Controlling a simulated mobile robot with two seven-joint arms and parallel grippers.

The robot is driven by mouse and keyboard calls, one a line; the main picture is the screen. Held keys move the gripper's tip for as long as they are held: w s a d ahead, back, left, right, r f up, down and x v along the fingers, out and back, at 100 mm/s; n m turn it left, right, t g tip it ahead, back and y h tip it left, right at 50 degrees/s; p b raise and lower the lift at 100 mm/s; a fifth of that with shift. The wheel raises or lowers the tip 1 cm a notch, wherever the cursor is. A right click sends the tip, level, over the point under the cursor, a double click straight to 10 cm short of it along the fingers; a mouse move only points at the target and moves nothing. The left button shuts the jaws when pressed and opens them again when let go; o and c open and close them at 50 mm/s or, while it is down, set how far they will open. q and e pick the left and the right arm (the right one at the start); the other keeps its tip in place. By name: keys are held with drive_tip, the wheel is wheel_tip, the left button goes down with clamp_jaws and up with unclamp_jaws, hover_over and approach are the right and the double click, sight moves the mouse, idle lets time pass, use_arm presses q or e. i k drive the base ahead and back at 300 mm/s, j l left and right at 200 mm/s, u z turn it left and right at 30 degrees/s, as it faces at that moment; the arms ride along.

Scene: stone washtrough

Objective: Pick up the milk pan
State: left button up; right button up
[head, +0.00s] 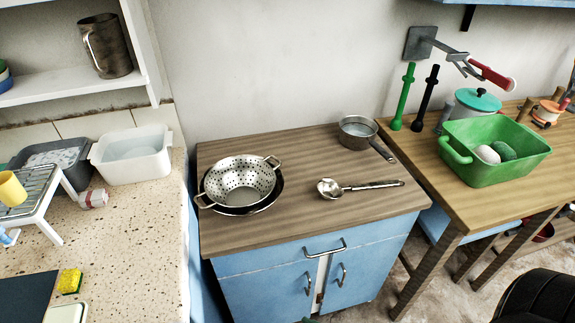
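The milk pan (358,134) is a small grey metal saucepan with a dark handle. It stands upright at the back right of the wooden top of the blue cabinet, near the wall. Its handle points toward the front right, and the inside looks pale. Neither of my grippers can be made out in the head view, and nothing is touching the pan.
A metal colander (240,181) sits in a dark pan on the same wooden top (290,225). A ladle (360,187) lies in front of the milk pan. A green basin (490,165) stands on the table at right. A wall-mounted arm (455,57) juts out above.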

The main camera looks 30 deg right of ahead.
sight(358, 133)
drive_tip(key=z, duration=1.4)
drive_tip(key=u, duration=0.25)
